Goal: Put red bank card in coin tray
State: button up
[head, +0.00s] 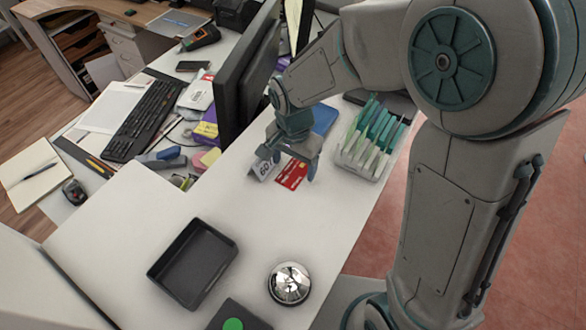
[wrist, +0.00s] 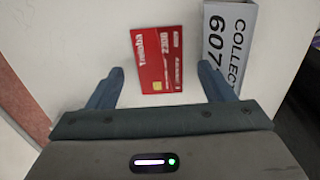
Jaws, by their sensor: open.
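The red bank card (head: 292,174) lies flat on the white counter, and it also shows in the wrist view (wrist: 157,58). My gripper (head: 290,162) is open above the counter at the card; in the wrist view its two fingers (wrist: 161,82) stand apart on either side of the card's near end. Nothing is between the fingers' grip. The coin tray (head: 229,243), black and shallow, sits empty on the counter toward the front left in the head view.
A "COLLECT 607" sign (wrist: 226,50) stands close beside the card. A holder of pens (head: 371,142) is to the right, a silver bell (head: 289,284) at the front. A monitor (head: 247,70) rises behind. The counter between card and tray is clear.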

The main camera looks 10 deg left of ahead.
jog(key=shift+f, duration=0.5)
jog(key=c, duration=1.1)
jog(key=shift+r, duration=0.1)
jog(key=shift+c, duration=0.3)
